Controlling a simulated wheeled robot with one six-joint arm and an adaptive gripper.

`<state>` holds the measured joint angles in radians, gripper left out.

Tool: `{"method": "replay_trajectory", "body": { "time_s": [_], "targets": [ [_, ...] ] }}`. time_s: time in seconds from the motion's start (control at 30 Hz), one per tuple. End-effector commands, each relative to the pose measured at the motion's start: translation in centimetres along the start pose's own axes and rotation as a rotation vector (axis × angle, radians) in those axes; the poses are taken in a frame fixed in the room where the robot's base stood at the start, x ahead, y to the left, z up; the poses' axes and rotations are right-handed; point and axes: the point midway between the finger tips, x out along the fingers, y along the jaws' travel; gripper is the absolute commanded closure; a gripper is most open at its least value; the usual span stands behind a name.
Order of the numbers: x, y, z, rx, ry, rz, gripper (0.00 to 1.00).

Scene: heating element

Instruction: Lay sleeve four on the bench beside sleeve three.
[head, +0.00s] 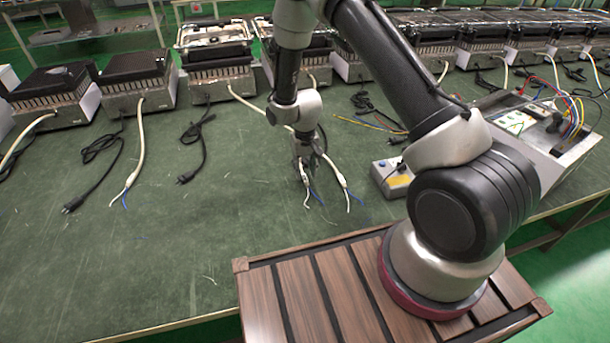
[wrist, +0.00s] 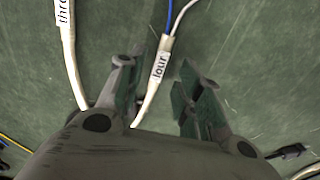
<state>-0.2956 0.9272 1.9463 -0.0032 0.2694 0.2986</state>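Sleeve four (wrist: 158,68) is a white sleeve marked "four", with a blue and a white wire leaving its end. In the wrist view it passes between the fingers of my gripper (wrist: 158,78), closer to the left finger; the fingers are apart, with a gap to the right. Sleeve three (wrist: 64,14), on a white cable, is to the left, outside the fingers. In the head view my gripper (head: 308,163) is low over the green bench (head: 245,240), with sleeve four (head: 304,177) under it and sleeve three (head: 340,179) just right. I cannot tell whether sleeve four touches the bench.
A black plug (wrist: 290,151) lies right in the wrist view. Heater units (head: 138,80) line the back of the bench, with cables trailing forward. The front of the bench is mostly clear.

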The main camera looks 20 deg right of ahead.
Motion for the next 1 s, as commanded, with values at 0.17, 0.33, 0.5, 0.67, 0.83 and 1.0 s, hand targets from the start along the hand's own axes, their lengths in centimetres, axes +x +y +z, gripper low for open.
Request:
{"method": "replay_trajectory", "body": {
  "time_s": [0.17, 0.33, 0.5, 0.67, 0.83, 1.0],
  "targets": [
    [-4.4, 0.0, -0.1, 0.0, 0.004, -0.001, 0.65],
    [-7.4, 0.0, -0.1, 0.0, 0.003, -0.001, 0.65],
    [-8.8, 0.0, 0.0, 0.0, 0.001, -0.001, 0.65],
    [-9.3, 0.1, 0.0, 0.0, 0.002, -0.001, 0.65],
    [-14.1, 1.3, 0.2, 0.003, 0.035, -0.01, 0.65],
    [-23.2, 4.2, 2.3, 0.004, 0.096, -0.023, 0.65]
  ]
}}
